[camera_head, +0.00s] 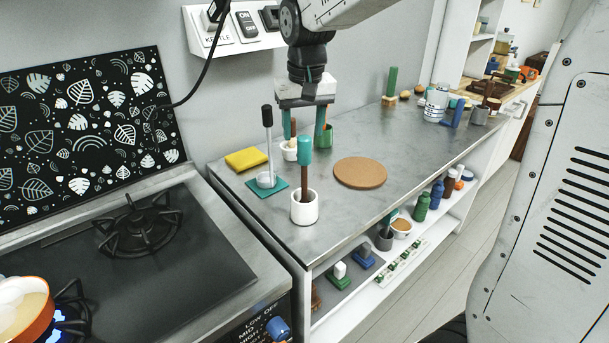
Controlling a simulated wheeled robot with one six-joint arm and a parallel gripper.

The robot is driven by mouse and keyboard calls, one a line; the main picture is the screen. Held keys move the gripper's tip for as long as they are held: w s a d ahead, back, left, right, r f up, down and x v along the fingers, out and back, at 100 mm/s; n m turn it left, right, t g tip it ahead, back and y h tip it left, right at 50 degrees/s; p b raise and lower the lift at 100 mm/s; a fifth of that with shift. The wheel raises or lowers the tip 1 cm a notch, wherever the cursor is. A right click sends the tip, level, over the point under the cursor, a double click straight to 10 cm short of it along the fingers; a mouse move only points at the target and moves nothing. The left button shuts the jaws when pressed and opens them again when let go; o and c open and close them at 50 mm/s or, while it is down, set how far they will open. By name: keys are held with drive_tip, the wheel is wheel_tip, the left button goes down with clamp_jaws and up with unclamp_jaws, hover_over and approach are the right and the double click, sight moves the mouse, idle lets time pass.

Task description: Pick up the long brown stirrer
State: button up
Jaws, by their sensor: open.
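A long stirrer with a brown stem (305,183) and a thick teal top stands upright in a white cup (304,209) near the counter's front left edge. My gripper (304,136) points down with its two teal fingers apart and nothing seen held between them. In the picture the stirrer's teal top shows just below and between the fingertips. I cannot tell how far behind the stirrer the fingers are.
A black-topped rod (268,135) stands on a teal base left of the stirrer. A small white cup (289,151) and a green cup (324,137) are behind. A yellow cloth (246,159) and round cork mat (360,172) lie nearby. The counter's (420,150) middle is clear.

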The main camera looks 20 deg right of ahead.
sight(304, 154)
drive_tip(key=f, duration=0.5)
drive_tip(key=w+f, duration=0.1)
drive_tip(key=f, duration=0.1)
drive_tip(key=shift+d+f, duration=0.2)
drive_tip(key=shift+f, duration=0.15)
drive_tip(key=shift+s, duration=0.1)
clamp_jaws()
